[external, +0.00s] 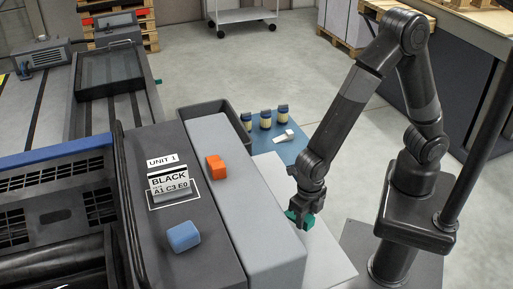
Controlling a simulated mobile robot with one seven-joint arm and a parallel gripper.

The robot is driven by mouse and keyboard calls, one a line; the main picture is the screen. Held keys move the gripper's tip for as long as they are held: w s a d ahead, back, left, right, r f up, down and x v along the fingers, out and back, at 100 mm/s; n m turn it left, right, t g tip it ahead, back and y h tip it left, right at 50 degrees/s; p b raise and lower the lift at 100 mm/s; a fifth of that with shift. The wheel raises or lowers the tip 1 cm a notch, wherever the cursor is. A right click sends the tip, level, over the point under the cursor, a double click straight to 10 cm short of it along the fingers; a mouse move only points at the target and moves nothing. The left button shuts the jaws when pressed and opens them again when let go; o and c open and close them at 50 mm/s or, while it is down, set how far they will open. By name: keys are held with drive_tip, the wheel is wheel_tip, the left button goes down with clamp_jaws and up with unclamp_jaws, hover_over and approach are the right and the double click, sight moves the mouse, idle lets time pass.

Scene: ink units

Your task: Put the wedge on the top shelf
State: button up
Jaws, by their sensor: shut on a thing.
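My gripper (303,213) points down at the right of the grey ledge and is shut on a green piece (307,222). The fingers hide part of the green piece, so I cannot tell its full shape or whether it is the wedge. It is over or near a pale panel (325,262) to the right of the ledge; whether it touches the panel is unclear. An orange block (216,167) lies on the long grey ledge (243,195). A blue block (183,236) lies on the dark top (205,268) to its left. No surface is marked as the top shelf.
A sign reading "BLACK" (169,182) stands on the dark top. Behind the ledge are a dark bin (190,112) and a blue surface (262,148) with several small jars (265,120) and a white tool (284,136). Open floor lies beyond.

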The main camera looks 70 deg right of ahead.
sight(306, 216)
drive_tip(key=shift+f, duration=1.95)
drive_tip(key=shift+f, duration=0.1)
drive_tip(key=o, duration=1)
wheel_tip(306, 216, up, 12)
drive_tip(key=shift+r, duration=0.1)
